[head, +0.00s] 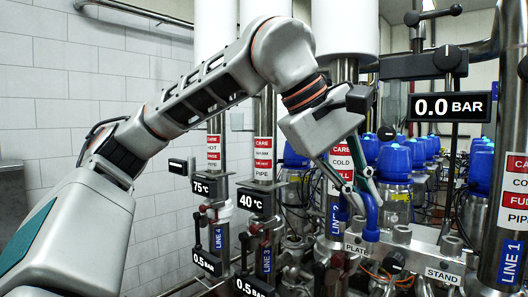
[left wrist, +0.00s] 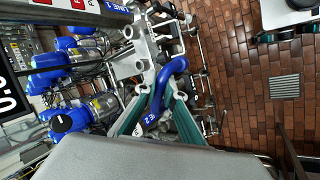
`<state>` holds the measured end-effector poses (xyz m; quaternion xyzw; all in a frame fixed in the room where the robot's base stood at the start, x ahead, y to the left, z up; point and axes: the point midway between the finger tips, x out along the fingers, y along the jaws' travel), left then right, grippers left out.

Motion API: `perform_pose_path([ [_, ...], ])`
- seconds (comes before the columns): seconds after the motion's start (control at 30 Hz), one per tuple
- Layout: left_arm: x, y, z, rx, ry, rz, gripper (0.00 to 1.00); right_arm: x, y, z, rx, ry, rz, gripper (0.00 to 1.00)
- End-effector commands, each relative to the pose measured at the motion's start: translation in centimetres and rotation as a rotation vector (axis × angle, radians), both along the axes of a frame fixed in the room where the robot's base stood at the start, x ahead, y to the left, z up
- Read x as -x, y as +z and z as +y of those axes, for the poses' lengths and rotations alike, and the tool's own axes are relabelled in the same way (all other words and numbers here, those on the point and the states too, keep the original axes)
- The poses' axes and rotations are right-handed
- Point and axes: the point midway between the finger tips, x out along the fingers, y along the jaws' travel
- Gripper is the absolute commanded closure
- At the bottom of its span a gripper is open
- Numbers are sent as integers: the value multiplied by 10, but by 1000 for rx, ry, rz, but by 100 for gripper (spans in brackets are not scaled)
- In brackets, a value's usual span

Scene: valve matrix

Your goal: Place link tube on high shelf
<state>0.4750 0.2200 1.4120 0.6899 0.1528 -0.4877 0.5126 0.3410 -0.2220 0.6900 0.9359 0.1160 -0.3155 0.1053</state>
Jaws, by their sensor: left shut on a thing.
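The blue curved link tube (head: 371,222) hangs below my left gripper (head: 360,192) in the head view, near the metal pipework. My left gripper is shut on it. In the left wrist view the bent blue tube (left wrist: 172,70) runs between the green-sided fingers of my left gripper (left wrist: 157,108). Its lower end is partly hidden by the fingers. I cannot tell whether the tube touches the metal parts behind it. I cannot make out a high shelf in either view. My right gripper is not in view.
Upright pipes (head: 511,205) and several blue-capped units (head: 394,160) crowd the area. Brick floor (left wrist: 240,95) is open at right in the wrist view.

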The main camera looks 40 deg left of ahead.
Motion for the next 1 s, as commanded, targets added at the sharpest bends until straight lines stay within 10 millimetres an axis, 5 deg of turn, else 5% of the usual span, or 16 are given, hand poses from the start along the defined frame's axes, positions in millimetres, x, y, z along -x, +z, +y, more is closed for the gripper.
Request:
perform_pose_path([
  [0.1, -3, -49, 4, 3, -138, 9, 100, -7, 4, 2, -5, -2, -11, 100],
  [0.5, 9, -186, 10, 3, -571, 8, 100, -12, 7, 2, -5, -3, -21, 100],
  [1.0, 32, -321, 18, 3, -991, 5, 100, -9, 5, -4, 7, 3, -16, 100],
])
